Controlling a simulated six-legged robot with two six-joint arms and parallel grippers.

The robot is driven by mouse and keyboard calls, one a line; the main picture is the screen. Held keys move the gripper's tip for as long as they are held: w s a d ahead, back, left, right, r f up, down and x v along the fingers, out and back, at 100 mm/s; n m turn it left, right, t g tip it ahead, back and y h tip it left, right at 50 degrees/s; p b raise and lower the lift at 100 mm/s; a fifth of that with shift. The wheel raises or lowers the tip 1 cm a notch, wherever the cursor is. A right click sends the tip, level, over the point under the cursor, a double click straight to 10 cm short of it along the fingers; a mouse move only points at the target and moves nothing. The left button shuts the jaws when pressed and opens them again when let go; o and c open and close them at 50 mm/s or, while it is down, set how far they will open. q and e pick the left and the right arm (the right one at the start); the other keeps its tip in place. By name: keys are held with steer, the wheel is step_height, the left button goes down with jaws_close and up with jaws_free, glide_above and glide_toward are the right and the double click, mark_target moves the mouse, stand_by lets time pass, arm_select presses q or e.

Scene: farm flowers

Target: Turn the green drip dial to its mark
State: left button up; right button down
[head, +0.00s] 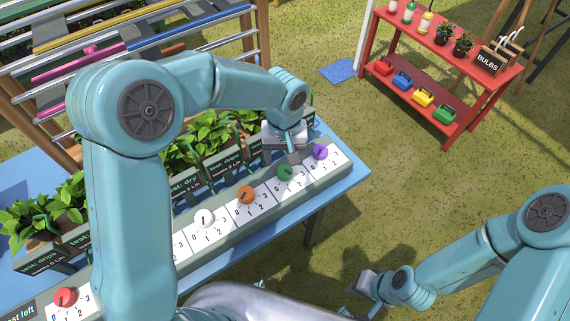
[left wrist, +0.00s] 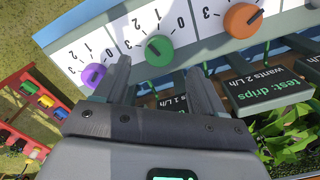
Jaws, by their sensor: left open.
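The green drip dial (head: 284,173) is a round knob on a white panel marked with numbers, between the orange and purple dials. In the left wrist view the green dial (left wrist: 158,50) shows between my finger tips, with a short dark pointer line; which number it points to I cannot tell. My left gripper (head: 293,156) is open and empty, just above and behind the green dial in the head view; contact is not visible. In the left wrist view its two fingers (left wrist: 160,72) straddle the dial. My right gripper (head: 363,288) is low at the right, its jaws too small to read.
An orange dial (head: 246,194), white dial (head: 205,217), purple dial (head: 320,152) and red dial (head: 66,296) share the strip. Plants and dark label signs (left wrist: 268,88) stand close behind it. A red shelf (head: 440,75) stands apart on the grass.

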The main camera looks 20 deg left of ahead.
mark_target(285, 170)
arm_select(q)
steer(key=f, duration=0.4)
steer(key=shift+s+d+f, duration=0.1)
steer(key=shift+s, duration=0.1)
steer(key=shift+w+f, duration=0.2)
steer(key=shift+f, duration=0.35)
steer(key=shift+s, duration=0.1)
arm_select(e)
steer(key=shift+s+d+r, duration=0.1)
steer(key=shift+s+r, duration=0.1)
steer(key=shift+s, duration=0.1)
arm_select(q)
steer(key=shift+r, duration=0.1)
steer(key=c, duration=1.1)
steer(key=shift+o, duration=0.2)
